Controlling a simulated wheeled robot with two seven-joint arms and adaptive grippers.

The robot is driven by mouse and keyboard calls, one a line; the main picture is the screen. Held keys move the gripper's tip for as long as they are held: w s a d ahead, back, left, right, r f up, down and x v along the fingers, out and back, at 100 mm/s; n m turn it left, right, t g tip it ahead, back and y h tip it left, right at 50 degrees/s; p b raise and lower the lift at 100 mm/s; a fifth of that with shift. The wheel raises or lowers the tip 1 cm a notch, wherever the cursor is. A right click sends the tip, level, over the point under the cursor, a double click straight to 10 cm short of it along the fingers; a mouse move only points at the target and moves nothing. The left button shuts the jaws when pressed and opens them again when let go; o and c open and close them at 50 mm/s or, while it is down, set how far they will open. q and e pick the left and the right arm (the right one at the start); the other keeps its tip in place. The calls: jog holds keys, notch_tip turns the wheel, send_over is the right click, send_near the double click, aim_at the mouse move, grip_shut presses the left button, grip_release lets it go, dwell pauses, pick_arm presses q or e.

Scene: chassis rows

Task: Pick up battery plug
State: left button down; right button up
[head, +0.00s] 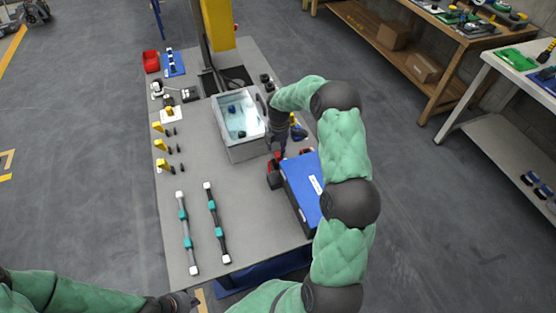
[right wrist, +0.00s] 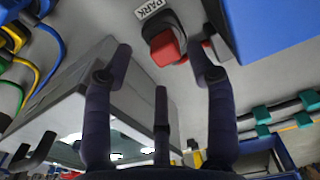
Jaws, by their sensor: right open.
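The battery plug, a red-and-black block, shows in the right wrist view (right wrist: 165,48) beside a PARK label, close to a blue box (right wrist: 275,25). In the head view the red-and-black plug (head: 274,179) sits at the left side of the blue box (head: 298,185). My right gripper (head: 278,146) is above the table, between the grey bin and the blue box. In the right wrist view its fingers (right wrist: 159,62) are spread and empty, with the plug beyond the tips. My left gripper (head: 180,302) is at the bottom edge, its fingers unclear.
A grey bin (head: 242,152) stands left of the right gripper. Several yellow parts (head: 160,145) line the left edge. A yellow post (head: 218,22) rises at the back. The table middle (head: 205,160) is clear.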

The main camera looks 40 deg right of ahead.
aim_at(278, 154)
jog(key=f, duration=0.1)
jog(key=f+b, duration=0.1)
jog(key=f, duration=0.2)
jog(key=shift+s+a+f+b, duration=0.1)
jog(key=shift+a+b, duration=0.15)
jog(key=shift+b, duration=0.05)
grip_shut()
